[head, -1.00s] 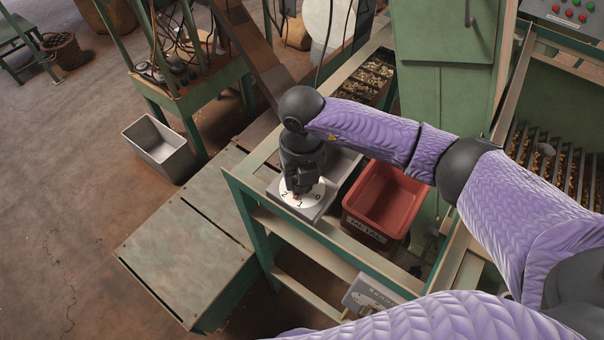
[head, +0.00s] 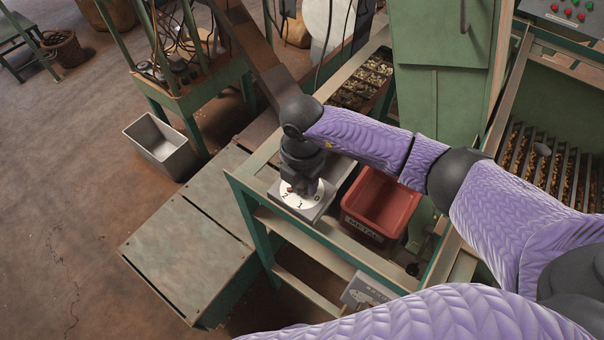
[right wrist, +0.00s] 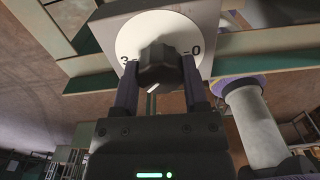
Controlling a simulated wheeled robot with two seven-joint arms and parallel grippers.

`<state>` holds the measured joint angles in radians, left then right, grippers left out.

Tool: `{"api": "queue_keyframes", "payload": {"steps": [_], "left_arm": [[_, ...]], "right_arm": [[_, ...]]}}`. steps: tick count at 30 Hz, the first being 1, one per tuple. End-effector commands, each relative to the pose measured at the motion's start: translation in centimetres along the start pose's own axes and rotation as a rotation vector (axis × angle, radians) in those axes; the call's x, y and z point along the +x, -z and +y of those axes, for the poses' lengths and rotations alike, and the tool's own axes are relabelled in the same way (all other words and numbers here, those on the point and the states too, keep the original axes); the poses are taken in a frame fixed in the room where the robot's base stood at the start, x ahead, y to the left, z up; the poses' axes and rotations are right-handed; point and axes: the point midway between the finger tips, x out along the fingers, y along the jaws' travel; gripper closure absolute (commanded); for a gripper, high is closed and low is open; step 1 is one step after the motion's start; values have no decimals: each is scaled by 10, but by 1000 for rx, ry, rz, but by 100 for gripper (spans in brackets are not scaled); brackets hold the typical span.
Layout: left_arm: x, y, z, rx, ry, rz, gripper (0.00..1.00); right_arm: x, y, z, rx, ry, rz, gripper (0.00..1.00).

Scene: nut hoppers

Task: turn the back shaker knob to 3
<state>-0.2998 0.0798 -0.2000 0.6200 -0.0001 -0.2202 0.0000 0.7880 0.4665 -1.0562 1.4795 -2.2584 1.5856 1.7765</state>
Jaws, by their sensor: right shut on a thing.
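The shaker knob (right wrist: 158,66) is dark and ridged, on a white round dial (right wrist: 126,40) with a 3 at its left and a 0 at its right in the right wrist view. A white mark on the knob points down and slightly left there. My right gripper (right wrist: 160,80) is shut on the knob, one finger on each side. In the head view my right gripper (head: 299,184) comes down on the dial (head: 302,202) from above and hides most of the knob. The numbers 2, 1 and 0 show there. My left gripper is not in view.
A red bin (head: 381,203) labelled METAL stands right of the dial box on the green frame (head: 262,222). A grey metal bin (head: 160,146) stands on the floor at left. A low metal platform (head: 190,250) lies in front. A green cabinet (head: 440,110) stands behind my right arm.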

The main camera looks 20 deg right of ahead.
Motion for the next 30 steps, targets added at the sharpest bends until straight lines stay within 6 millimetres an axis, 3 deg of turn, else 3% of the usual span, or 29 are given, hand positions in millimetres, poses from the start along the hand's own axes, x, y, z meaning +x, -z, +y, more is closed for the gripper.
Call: {"api": "queue_keyframes", "payload": {"steps": [18,30], "left_arm": [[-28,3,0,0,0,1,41],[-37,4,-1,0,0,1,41]], "right_arm": [[-4,-1,2,542,-6,1,100],[-3,-1,2,724,-7,1,100]]}}
